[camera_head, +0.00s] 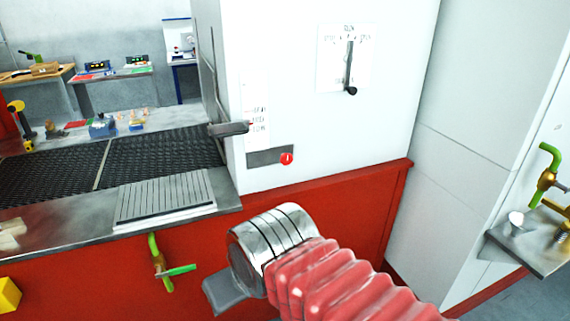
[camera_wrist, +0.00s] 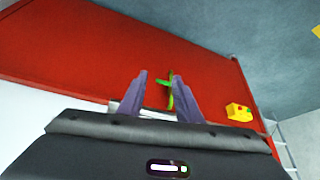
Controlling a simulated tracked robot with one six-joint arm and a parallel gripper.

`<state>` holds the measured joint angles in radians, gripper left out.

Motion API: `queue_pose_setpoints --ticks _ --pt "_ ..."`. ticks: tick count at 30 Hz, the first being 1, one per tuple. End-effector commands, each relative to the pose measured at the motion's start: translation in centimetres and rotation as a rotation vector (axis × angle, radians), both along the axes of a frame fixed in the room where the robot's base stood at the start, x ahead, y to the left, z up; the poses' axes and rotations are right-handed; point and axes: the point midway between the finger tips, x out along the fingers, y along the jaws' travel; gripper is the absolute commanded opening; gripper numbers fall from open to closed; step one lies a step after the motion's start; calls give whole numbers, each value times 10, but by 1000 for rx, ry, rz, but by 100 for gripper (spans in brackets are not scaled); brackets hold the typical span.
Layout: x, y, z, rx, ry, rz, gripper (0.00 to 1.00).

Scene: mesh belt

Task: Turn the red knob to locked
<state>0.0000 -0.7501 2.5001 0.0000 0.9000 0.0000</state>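The red knob (camera_head: 287,159) is small and round, with a pale mark on its face. It sits at the right end of a dark plate (camera_head: 264,157) on the white cabinet (camera_head: 330,140), just above the red base. Its lettering is too small to read. My gripper shows in the wrist view (camera_wrist: 159,78) with its two fingers apart and nothing between them. The knob is not in the wrist view.
A dark lever handle (camera_head: 229,128) sticks out at the cabinet's left edge, near the knob. A green-handled valve (camera_head: 165,265) is on the red front, left of my arm. The mesh belt (camera_head: 165,152) is at left.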

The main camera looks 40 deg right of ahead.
Motion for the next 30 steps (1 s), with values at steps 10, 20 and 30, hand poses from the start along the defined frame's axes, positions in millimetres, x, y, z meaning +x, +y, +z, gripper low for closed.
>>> queue_pose_setpoints --ticks 10,20,30 --pt "11 -8 0 -17 -21 -9 47" --pt "90 -77 -1 -170 -200 -46 52" --pt "162 -168 -1 -378 -409 -27 52"
